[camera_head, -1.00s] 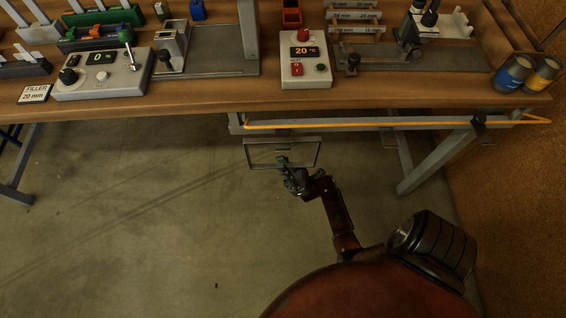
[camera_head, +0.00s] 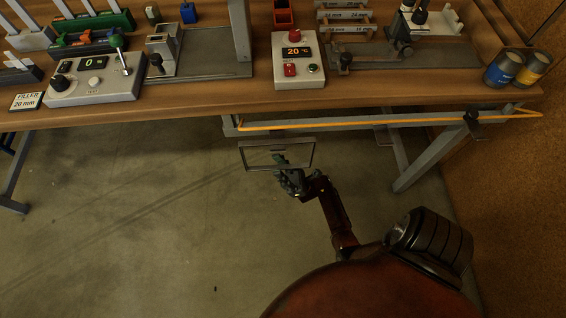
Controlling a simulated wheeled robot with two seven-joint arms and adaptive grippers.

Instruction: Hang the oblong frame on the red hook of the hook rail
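The oblong frame (camera_head: 312,155), a thin grey rectangle, is in the head view below the front edge of the bench, with its long side nearly level. My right gripper (camera_head: 281,163) is at its lower edge and appears shut on it, holding it off the floor. The fingertips are small and partly merge with the frame. My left gripper is not in view. I cannot make out a red hook or a hook rail in this view.
The wooden bench (camera_head: 190,108) spans the view above the frame. An orange cable (camera_head: 350,124) runs along a grey bar under its front edge, close behind the frame. A bench leg (camera_head: 425,163) stands at right. The floor (camera_head: 130,220) at left is clear.

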